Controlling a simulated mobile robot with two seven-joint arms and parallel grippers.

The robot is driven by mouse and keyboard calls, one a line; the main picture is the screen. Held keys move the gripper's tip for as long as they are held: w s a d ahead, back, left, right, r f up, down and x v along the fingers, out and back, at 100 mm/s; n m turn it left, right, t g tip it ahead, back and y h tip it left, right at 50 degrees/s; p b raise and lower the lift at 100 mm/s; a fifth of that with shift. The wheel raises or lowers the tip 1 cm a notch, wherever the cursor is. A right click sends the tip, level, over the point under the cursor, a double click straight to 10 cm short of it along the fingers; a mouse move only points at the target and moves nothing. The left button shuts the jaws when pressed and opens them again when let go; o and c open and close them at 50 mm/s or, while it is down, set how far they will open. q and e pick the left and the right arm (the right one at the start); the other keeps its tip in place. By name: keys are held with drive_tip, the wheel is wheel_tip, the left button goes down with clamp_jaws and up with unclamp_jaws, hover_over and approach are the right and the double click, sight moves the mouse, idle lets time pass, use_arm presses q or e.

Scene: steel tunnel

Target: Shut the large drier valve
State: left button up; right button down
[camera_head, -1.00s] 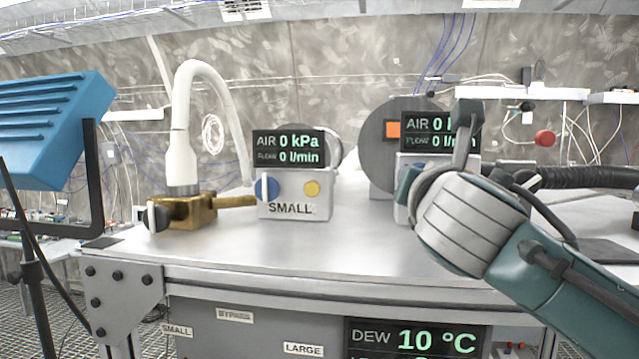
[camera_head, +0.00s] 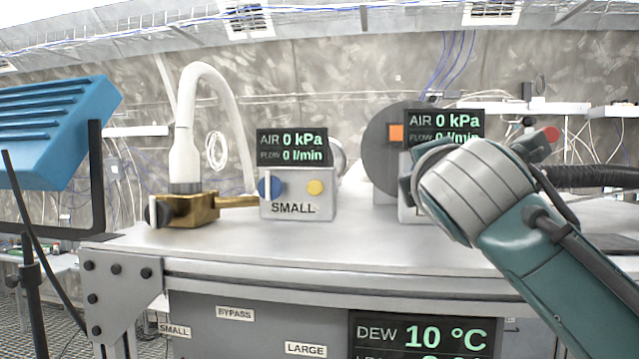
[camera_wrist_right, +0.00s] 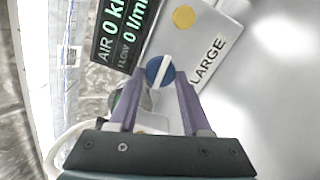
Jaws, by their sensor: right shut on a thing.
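The LARGE drier box is a grey box with a black display (camera_head: 445,128) above it. In the head view my right wrist hides much of its front. In the right wrist view its blue round valve knob (camera_wrist_right: 153,64) has a white bar across it, and a yellow button (camera_wrist_right: 183,17) and the word LARGE are beside it. My right gripper (camera_wrist_right: 160,75) has its two purple fingers on either side of the blue knob, shut on it. In the head view the right gripper is mostly hidden behind its wrist. My left gripper is not in view.
The SMALL drier box (camera_head: 298,203) with its own blue knob and yellow button stands to the left. A brass fitting with a white hose (camera_head: 184,150) is farther left. A blue lamp (camera_head: 50,130) is at the left edge. The metal tabletop (camera_head: 330,248) in front is clear.

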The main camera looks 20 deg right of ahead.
drive_tip(key=m+b, duration=0.1)
drive_tip(key=m, duration=0.2)
drive_tip(key=shift+m+b, duration=0.3)
drive_tip(key=shift+m, duration=0.1)
drive_tip(key=m+b, duration=0.2)
drive_tip(key=m, duration=0.2)
drive_tip(key=shift+m, duration=0.3)
drive_tip(key=m+b, duration=0.2)
drive_tip(key=m, duration=0.2)
drive_tip(key=m+b, duration=0.1)
drive_tip(key=m, duration=0.1)
drive_tip(key=shift+d+r+m, duration=0.1)
drive_tip(key=shift+m, duration=0.2)
drive_tip(key=shift+r+m, duration=0.1)
drive_tip(key=shift+m, duration=0.3)
drive_tip(key=shift+c, duration=1.8)
unclamp_jaws()
